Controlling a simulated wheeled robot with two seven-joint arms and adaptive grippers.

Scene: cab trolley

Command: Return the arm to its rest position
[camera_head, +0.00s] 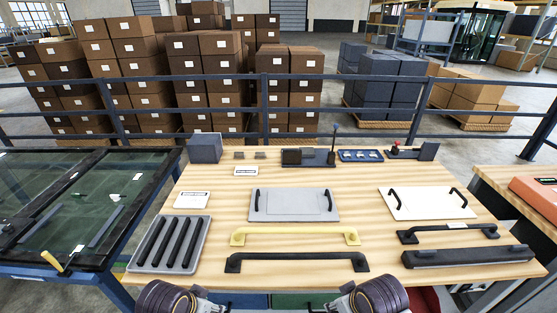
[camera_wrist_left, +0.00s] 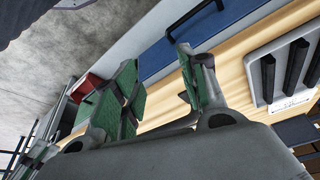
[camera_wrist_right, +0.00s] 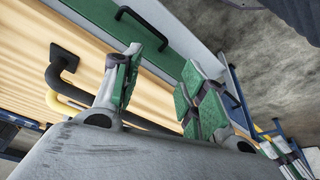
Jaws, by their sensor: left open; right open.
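My left gripper (camera_head: 218,306) and my right gripper (camera_head: 330,304) are both low at the bottom edge of the head view, in front of the table's near edge. In the left wrist view my left gripper (camera_wrist_left: 165,82) has its green-padded fingers apart with nothing between them. In the right wrist view my right gripper (camera_wrist_right: 160,85) is also spread and empty. The two arms sit roughly mirrored, apart from each other. Most of each arm lies outside the head view.
The wooden table (camera_head: 365,215) holds a grey rack of black bars (camera_head: 172,243), yellow handle (camera_head: 295,236), black handle (camera_head: 297,261) and two plates. Below its edge are a blue drawer (camera_wrist_left: 200,38) and green drawer (camera_wrist_right: 105,18). A glass-panelled frame (camera_head: 30,253) stands left.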

